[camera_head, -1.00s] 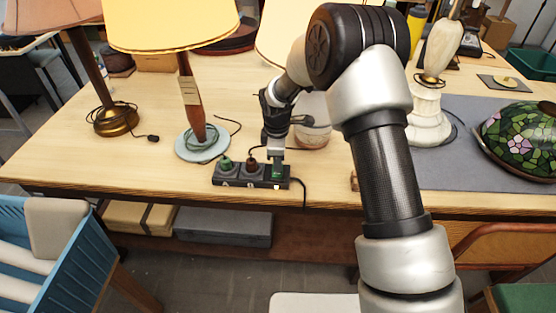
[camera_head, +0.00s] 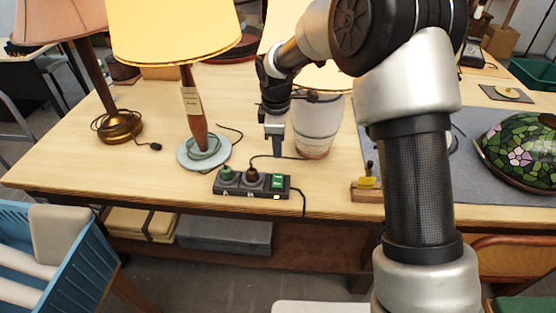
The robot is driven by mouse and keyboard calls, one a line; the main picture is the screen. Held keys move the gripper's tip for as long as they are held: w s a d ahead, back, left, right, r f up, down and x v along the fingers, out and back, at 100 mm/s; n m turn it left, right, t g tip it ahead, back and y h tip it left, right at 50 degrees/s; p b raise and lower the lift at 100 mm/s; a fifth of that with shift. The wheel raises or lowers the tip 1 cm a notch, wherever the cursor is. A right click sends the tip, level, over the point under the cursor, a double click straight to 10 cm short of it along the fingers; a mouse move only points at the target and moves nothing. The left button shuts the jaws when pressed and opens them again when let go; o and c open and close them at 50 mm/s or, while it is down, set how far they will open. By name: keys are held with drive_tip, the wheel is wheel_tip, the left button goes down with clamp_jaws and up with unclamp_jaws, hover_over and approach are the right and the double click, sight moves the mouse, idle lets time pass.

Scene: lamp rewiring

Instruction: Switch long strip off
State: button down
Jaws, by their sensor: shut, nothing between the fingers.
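The long strip (camera_head: 240,187) is a dark power strip lying near the front edge of the table. A green plug (camera_head: 227,173) and a dark brown plug (camera_head: 251,175) sit in its sockets. A bright green rocker switch (camera_head: 277,182) is at its right end, in plain view; its tilt is too small to tell. My gripper (camera_head: 275,153) is shut and empty. It points down, above and a little behind the switch in the picture, apart from the strip.
A lamp with a yellow shade (camera_head: 172,30) and pale round base (camera_head: 204,152) stands behind left. A ceramic lamp body (camera_head: 319,125) stands just right of my gripper. A wooden block (camera_head: 366,194) lies right. Cords run behind the strip and over the front edge.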

drive_tip(key=shift+s+r, duration=0.1)
drive_tip(key=shift+r, duration=0.85)
drive_tip(key=shift+f, duration=0.1)
drive_tip(key=b, duration=0.4)
drive_tip(key=w+b, duration=0.1)
drive_tip(key=b, duration=0.2)
drive_tip(key=shift+w+d+r+b, duration=0.1)
drive_tip(key=shift+w+r+b, duration=0.15)
drive_tip(key=shift+b, duration=0.15)
approach(279, 176)
drive_tip(key=f, duration=0.3)
drive_tip(key=f+b, duration=0.1)
drive_tip(key=f, duration=0.1)
drive_tip(key=shift+w+f, duration=0.15)
drive_tip(key=shift+w, duration=0.1)
drive_tip(key=shift+w+f, duration=0.1)
drive_tip(key=shift+f, duration=0.45)
